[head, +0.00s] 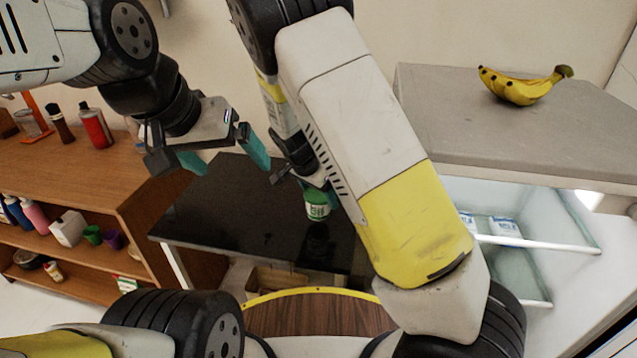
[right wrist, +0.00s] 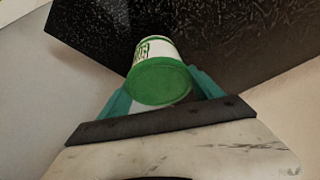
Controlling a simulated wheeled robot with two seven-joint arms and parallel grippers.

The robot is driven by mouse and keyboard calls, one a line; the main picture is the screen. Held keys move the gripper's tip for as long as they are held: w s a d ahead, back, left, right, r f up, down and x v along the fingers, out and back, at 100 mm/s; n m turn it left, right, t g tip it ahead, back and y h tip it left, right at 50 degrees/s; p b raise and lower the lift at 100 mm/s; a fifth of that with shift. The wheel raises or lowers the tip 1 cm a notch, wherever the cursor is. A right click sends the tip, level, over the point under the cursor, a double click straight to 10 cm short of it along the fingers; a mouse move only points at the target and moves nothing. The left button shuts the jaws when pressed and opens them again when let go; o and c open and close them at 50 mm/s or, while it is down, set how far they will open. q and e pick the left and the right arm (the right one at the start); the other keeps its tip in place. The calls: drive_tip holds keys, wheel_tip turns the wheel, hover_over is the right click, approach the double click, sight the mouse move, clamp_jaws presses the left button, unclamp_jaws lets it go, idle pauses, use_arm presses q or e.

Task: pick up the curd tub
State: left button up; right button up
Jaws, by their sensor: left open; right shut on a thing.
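The curd tub (head: 317,206), green and white, is held by my right gripper (head: 307,186) over the black tabletop. In the right wrist view the tub (right wrist: 158,82) sits between the two teal fingers of the right gripper (right wrist: 160,95), its green end facing the camera. The gripper is shut on it. In the head view my right arm hides part of the tub. A dark reflection shows on the tabletop below it, so the tub seems raised. My left gripper (head: 222,157) is open and empty above the table's left back part.
The black table (head: 225,215) is otherwise bare. A wooden shelf (head: 150,205) with bottles stands at left. At right, a grey counter (head: 450,125) carries bananas (head: 522,88), with an open glass-sided drawer (head: 540,215) below it.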

drive_tip(key=s+d+r, duration=0.1)
drive_tip(key=s+d, duration=0.1)
drive_tip(key=s, duration=1.2)
drive_tip(key=shift+d+r, duration=0.15)
